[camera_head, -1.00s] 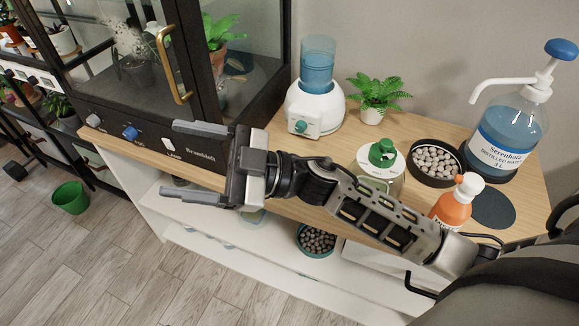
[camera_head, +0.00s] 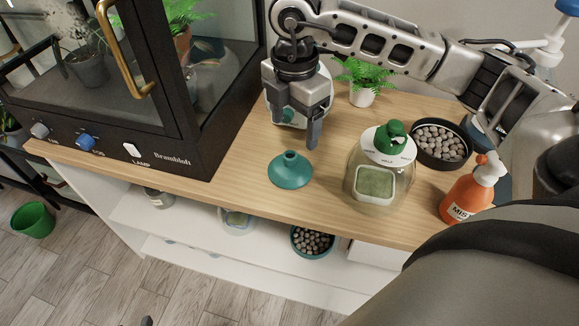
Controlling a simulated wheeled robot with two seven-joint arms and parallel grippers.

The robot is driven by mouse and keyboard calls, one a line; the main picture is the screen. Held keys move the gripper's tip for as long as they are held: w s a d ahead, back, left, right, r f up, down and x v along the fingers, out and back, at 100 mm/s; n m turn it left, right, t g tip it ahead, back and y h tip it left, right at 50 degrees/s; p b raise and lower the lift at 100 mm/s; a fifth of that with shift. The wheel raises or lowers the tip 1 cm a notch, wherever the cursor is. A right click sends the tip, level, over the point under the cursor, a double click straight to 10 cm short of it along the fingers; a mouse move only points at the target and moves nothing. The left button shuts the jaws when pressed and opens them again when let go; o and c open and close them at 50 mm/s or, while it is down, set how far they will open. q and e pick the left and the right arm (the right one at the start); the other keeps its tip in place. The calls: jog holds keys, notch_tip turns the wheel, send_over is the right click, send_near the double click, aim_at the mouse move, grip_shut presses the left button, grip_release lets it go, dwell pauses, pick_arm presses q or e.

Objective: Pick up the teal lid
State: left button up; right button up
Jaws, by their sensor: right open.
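The teal lid (camera_head: 290,172), a round flared piece with a short narrow neck on top, lies on the wooden top of the cabinet. My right gripper (camera_head: 293,133) is open and empty and points down, just behind and above the lid, apart from it. The lid is in full view. A small dark tip at the bottom edge may belong to my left gripper (camera_head: 147,321); its jaws cannot be made out.
A glass jar with a green-knobbed top (camera_head: 377,180) stands right of the lid. An orange mist bottle (camera_head: 463,198) and a bowl of pebbles (camera_head: 441,143) are farther right. The dark glass cabinet (camera_head: 170,150) stands left. Bare wood surrounds the lid.

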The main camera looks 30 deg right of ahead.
aim_at(290, 156)
notch_tip(290, 156, down, 4)
jog(key=shift+f, duration=0.2)
jog(key=shift+w+a+f, duration=0.15)
jog(key=shift+w+f, duration=0.05)
jog(key=shift+f, duration=1.1)
jog(key=shift+w+a+f, duration=0.1)
jog(key=shift+w+f, duration=0.1)
jog(key=shift+f, duration=1.1)
jog(key=c, duration=1.2)
jog(key=shift+s, duration=0.1)
jog(key=shift+c, duration=0.3)
